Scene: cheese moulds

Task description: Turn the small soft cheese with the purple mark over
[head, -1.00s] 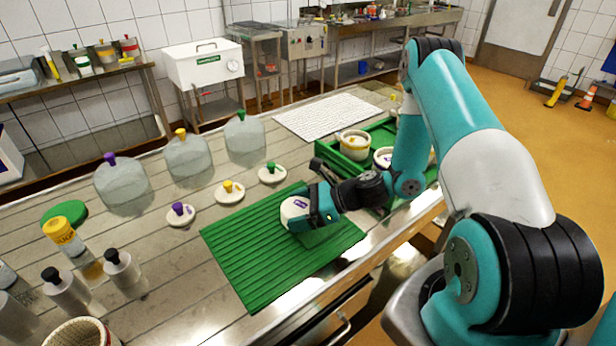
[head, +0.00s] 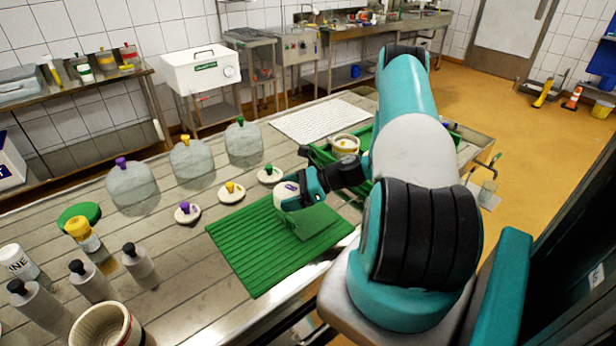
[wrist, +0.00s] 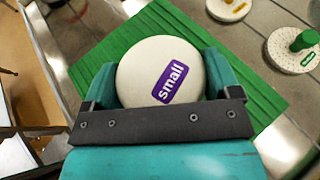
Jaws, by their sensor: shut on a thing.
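The small soft cheese (head: 284,196) is a white round with a purple mark. In the wrist view the cheese (wrist: 143,70) shows a flat face with the purple label reading "small" turned towards the camera. My gripper (head: 296,192) is shut on it, with one teal finger on each side in the wrist view (wrist: 160,72). The cheese is over the far part of the ribbed green mat (head: 250,245). I cannot tell whether it touches the mat. Its side away from the wrist camera is hidden.
Lids with purple (head: 187,213), yellow (head: 231,192) and green (head: 270,174) knobs lie beyond the mat. Clear domes (head: 133,188) stand behind them. A green tray (head: 325,157) with a mould (head: 345,145) is partly hidden by my arm. Bottles (head: 93,282) stand front left. The mat's near part is clear.

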